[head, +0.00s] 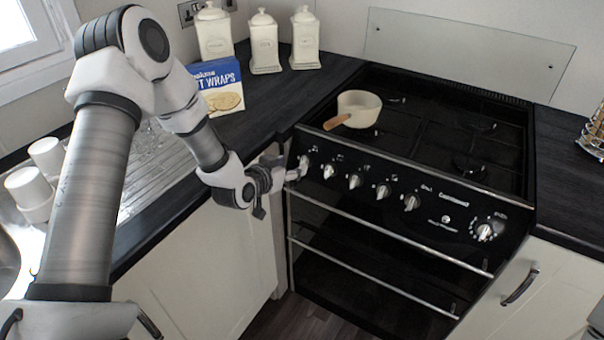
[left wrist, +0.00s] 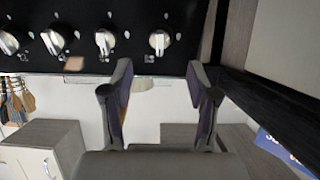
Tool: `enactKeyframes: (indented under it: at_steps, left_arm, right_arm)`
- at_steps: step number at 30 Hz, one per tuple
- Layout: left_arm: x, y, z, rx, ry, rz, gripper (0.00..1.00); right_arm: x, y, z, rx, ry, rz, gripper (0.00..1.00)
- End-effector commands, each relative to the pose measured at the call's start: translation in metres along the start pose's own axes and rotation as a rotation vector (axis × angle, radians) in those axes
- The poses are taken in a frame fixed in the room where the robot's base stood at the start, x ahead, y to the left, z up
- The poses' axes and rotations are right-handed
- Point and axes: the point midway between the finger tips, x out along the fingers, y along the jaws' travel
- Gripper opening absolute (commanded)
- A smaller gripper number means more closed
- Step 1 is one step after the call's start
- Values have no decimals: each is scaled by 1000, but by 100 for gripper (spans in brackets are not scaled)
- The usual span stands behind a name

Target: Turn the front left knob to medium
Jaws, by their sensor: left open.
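A row of silver knobs runs along the black front panel of the cooker. The leftmost knob (head: 304,161) is partly beside my left gripper (head: 283,180), which is at the panel's left end. In the left wrist view, a knob (left wrist: 159,40) lies beyond and between the two fingertips of my left gripper (left wrist: 160,78). The fingers are apart with nothing between them, and a gap shows between them and this knob. Its grip bar looks roughly upright in that view. Which burner each knob serves is too small to read. My right gripper is not in view.
A cream pan (head: 360,108) with a wooden handle stands on the hob's left rear area. A blue wraps box (head: 217,88) and white canisters (head: 264,42) stand on the left worktop. Oven rails (head: 380,237) lie below the knobs. Other knobs (head: 354,181) are close beside.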

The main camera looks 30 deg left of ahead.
Motion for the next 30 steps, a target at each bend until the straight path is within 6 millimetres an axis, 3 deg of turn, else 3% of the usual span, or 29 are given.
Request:
enactKeyframes:
  at_steps: [9,19,20,24,30]
  left_arm:
    - [57,1,0,4,-4,1,60]
    - [68,1,1,0,-6,2,60]
    - [68,1,1,0,-6,2,52]
    - [67,1,1,0,-6,2,3]
    - [67,1,1,-1,-6,1,0]
  right_arm:
    - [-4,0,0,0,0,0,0]
    - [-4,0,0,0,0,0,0]
    - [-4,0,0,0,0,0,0]
    - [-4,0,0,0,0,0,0]
    - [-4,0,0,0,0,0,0]
